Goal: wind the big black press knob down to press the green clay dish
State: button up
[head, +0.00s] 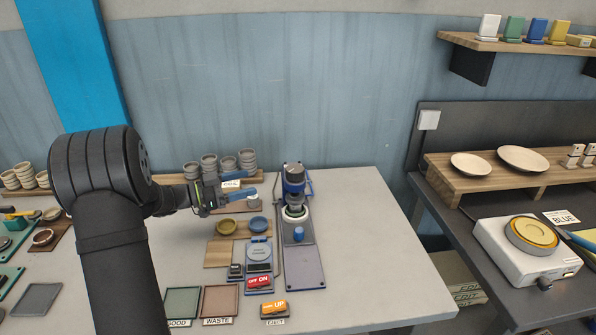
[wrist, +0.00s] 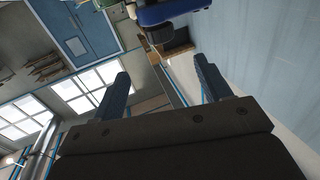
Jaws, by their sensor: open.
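The press (head: 292,190) stands upright on the table with a blue head and dark parts around its column. A pale round piece with a green rim (head: 296,213) sits at the foot of the column; the clay itself is too small to tell. My gripper (head: 252,184) is open and empty, to the left of the press head and apart from it. Its two blue fingers also show in the wrist view (wrist: 162,84), with a blue and black part of the press (wrist: 172,11) beyond them at the top.
A yellow dish (head: 227,226) and a blue dish (head: 258,224) sit on a board left of the press. Stacked bowls (head: 209,165) stand behind my gripper. Red and orange button boxes (head: 260,283) and trays (head: 221,300) lie in front. The table's right side is clear.

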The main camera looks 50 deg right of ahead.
aim_at(301, 171)
jog(key=x, duration=1.7)
jog(key=shift+s+d, duration=0.1)
jog(key=shift+d, duration=0.05)
jog(key=shift+c, duration=0.4)
